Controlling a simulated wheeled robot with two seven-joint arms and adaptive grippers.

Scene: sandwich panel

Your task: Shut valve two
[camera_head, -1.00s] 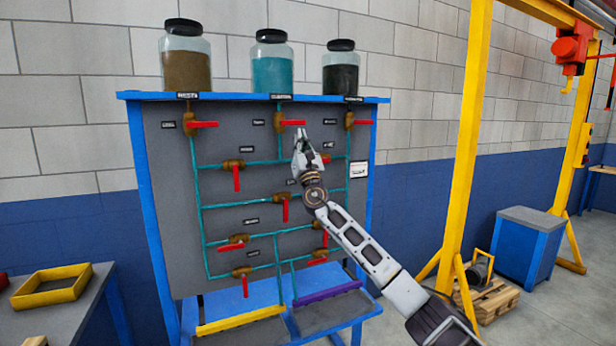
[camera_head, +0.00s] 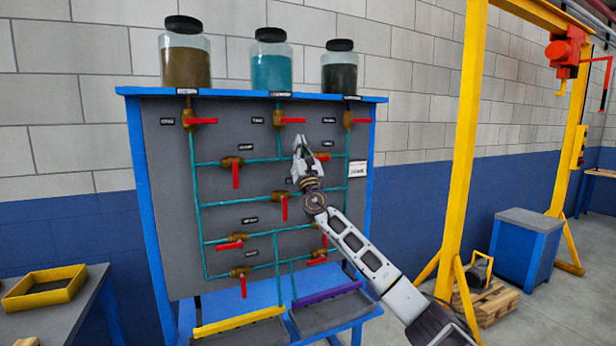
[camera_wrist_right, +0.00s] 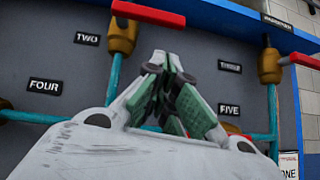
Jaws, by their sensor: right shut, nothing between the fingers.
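Valve two (camera_head: 280,116) is the brass valve at the top middle of the panel, under the teal jar. In the right wrist view its body (camera_wrist_right: 122,36) stands beside the label TWO (camera_wrist_right: 87,39). Its red handle (camera_head: 293,121) points right, level and crosswise to the vertical pipe; it also shows in the right wrist view (camera_wrist_right: 148,13). My right gripper (camera_head: 299,140) is shut and empty, its tips just below the handle and apart from it. In the right wrist view the fingertips (camera_wrist_right: 168,60) meet, right of valve two's pipe. My left gripper is out of view.
Valve five (camera_head: 309,156) sits close beside my right gripper, partly hidden in the right wrist view. Valve three (camera_head: 349,120) is at the top right, and valve four (camera_head: 230,162) is lower left. Jars stand on the panel's blue top shelf (camera_head: 135,91).

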